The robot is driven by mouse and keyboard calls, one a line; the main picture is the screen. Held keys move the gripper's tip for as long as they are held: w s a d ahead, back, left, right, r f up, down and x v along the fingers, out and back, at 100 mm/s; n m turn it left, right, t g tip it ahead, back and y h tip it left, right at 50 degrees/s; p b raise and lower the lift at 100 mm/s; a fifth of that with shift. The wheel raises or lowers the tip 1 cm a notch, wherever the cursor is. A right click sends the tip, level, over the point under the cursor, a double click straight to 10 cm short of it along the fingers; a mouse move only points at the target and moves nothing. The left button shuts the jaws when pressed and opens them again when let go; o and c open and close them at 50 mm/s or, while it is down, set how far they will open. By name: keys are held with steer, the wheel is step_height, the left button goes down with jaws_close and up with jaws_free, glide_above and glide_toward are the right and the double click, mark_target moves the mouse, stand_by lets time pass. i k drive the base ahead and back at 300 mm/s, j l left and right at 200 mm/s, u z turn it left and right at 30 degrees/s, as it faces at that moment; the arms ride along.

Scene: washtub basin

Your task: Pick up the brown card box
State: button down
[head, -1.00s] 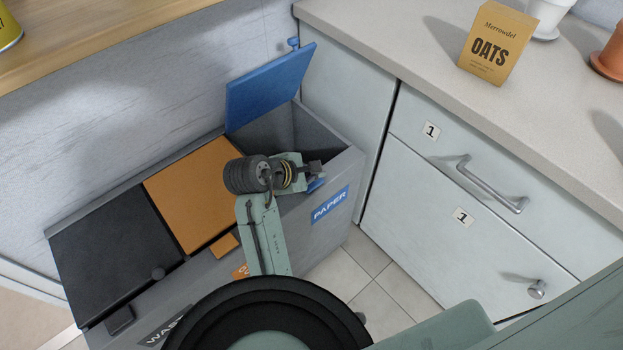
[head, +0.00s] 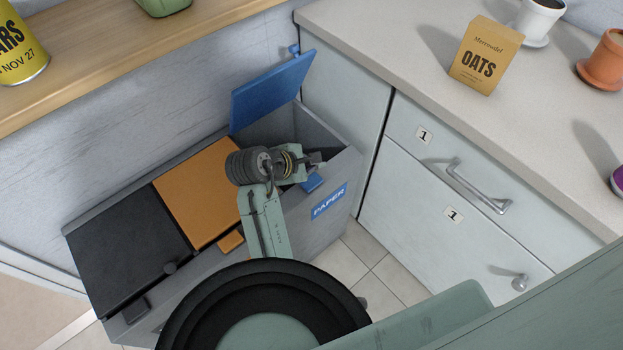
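The brown card box (head: 486,56), labelled OATS, stands upright on the pale grey countertop (head: 420,62) at the upper right of the head view. My gripper (head: 314,162) is at the end of my green arm, over the open paper compartment of the grey bin. It is well to the left of the box and lower, clear of it. Its fingers are small and partly hidden by the wrist, so I cannot tell whether they are open or shut.
The bin's blue lid (head: 272,88) stands raised; its orange lid (head: 197,190) and black lid (head: 130,250) are shut. A cup (head: 538,18), a terracotta pot (head: 605,62) and a purple object (head: 618,180) are near the box. A yellow can (head: 18,45) stands on the wooden shelf.

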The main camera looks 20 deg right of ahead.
mark_target(488, 48)
steer(key=k+j, duration=0.1)
steer(key=j, duration=0.25)
steer(key=k+j, duration=0.1)
steer(key=j, duration=0.25)
steer(key=k+j, duration=0.15)
steer(key=j, duration=0.2)
steer(key=k+j, duration=0.1)
steer(key=j, duration=0.25)
